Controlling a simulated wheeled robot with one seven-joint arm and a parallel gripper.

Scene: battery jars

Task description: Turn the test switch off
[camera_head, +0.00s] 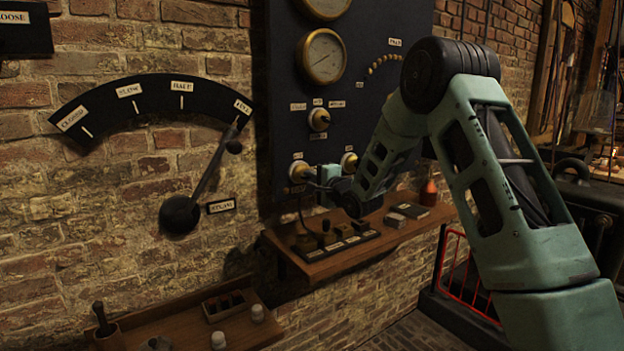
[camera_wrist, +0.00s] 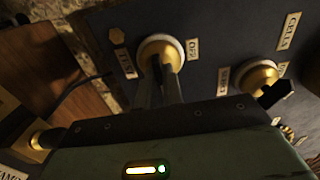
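The test switch (camera_wrist: 162,46) is a round brass boss with a pale rim on the dark panel. In the wrist view a TEST label is at its left and another small plate, hard to read, at its right. It shows in the head view (camera_head: 298,170) at the panel's lower left. My gripper (camera_wrist: 160,68) is at this switch, its two grey fingers on either side of the dark lever. Whether the fingers press on the lever cannot be told. The lever's exact tilt is partly hidden by the fingers.
Another brass switch (camera_wrist: 257,78) with a black lever is close on the right. A wooden shelf (camera_head: 318,268) with dark blocks, a book and a red bottle (camera_head: 428,192) is below the panel.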

